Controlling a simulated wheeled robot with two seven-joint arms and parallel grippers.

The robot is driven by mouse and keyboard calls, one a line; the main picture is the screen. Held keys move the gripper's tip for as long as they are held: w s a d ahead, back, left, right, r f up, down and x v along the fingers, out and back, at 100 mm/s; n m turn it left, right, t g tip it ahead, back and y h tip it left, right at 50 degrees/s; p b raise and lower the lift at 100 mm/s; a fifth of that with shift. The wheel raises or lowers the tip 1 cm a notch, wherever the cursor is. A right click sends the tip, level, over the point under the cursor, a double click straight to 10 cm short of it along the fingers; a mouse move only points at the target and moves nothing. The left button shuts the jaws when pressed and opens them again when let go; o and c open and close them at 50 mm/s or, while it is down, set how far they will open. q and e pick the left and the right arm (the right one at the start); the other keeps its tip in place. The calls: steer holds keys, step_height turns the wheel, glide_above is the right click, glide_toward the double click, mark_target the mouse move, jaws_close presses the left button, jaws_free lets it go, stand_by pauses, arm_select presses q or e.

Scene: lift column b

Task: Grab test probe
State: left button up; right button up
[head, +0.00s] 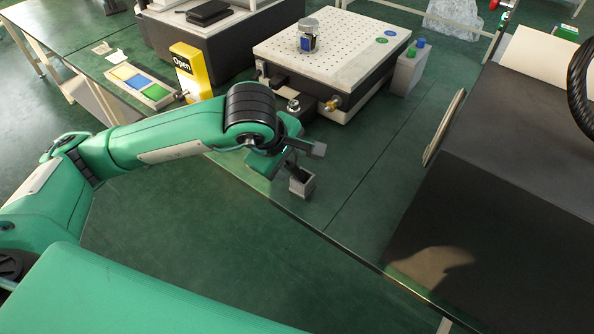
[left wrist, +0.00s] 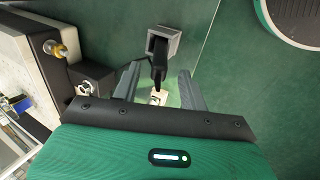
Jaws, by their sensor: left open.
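The test probe looks like a dark upright piece (left wrist: 158,58) with a pale end (left wrist: 157,97), standing in a small grey square holder (left wrist: 174,38) on the green table. In the head view the holder (head: 302,186) is near the table's front edge, and the probe is mostly hidden by my gripper. My left gripper (head: 303,157) is open just above the holder. In the left wrist view its two fingers (left wrist: 160,75) stand on either side of the probe, with visible gaps; I see no contact. My right gripper is not in view.
A perforated white platform (head: 335,62) on a dark base with a brass knob (head: 332,104) stands behind the gripper. A yellow "Open" sign (head: 190,72) is to its left. A grey box with green and blue buttons (head: 409,70) is to the right. The table between holder and dark panel (head: 490,180) is clear.

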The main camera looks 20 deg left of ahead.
mark_target(298, 174)
arm_select(q)
steer(key=x, duration=0.5)
steer(key=shift+f+p, duration=0.1)
steer(key=shift+p, duration=0.25)
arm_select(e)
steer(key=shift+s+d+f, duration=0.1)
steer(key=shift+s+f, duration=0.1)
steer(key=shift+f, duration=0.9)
arm_select(q)
jaws_close()
